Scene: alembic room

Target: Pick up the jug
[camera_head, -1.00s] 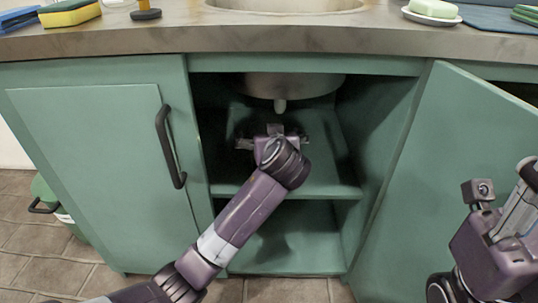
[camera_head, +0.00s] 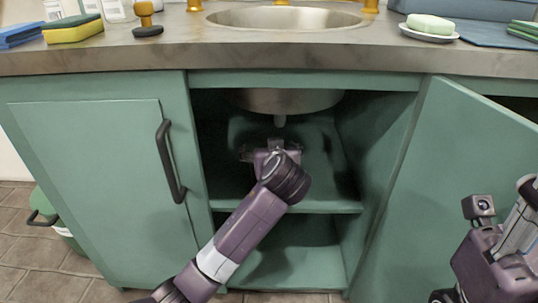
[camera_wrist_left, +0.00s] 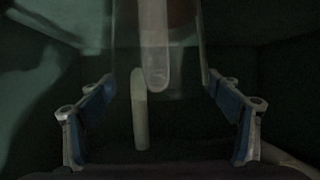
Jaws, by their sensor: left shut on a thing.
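In the left wrist view a pale, see-through body, apparently the jug (camera_wrist_left: 183,60), stands between the fingers, with a light upright strip on it. It is dim, and its full outline cannot be made out. My left gripper (camera_wrist_left: 163,110) has one blue-padded finger on each side and is shut on it. In the head view my left gripper (camera_head: 272,155) is inside the open cabinet, above the middle shelf and below the sink bowl; my own wrist hides the jug there. Part of my right arm's end (camera_head: 505,245) shows at the lower right, cut off by the picture edge.
The green cabinet has a middle shelf (camera_head: 325,206), a shut left door (camera_head: 90,185) with a black handle, and an open right door (camera_head: 440,170). The sink bowl (camera_head: 285,100) and its drain hang close above my gripper. The lower compartment (camera_head: 300,255) looks empty.

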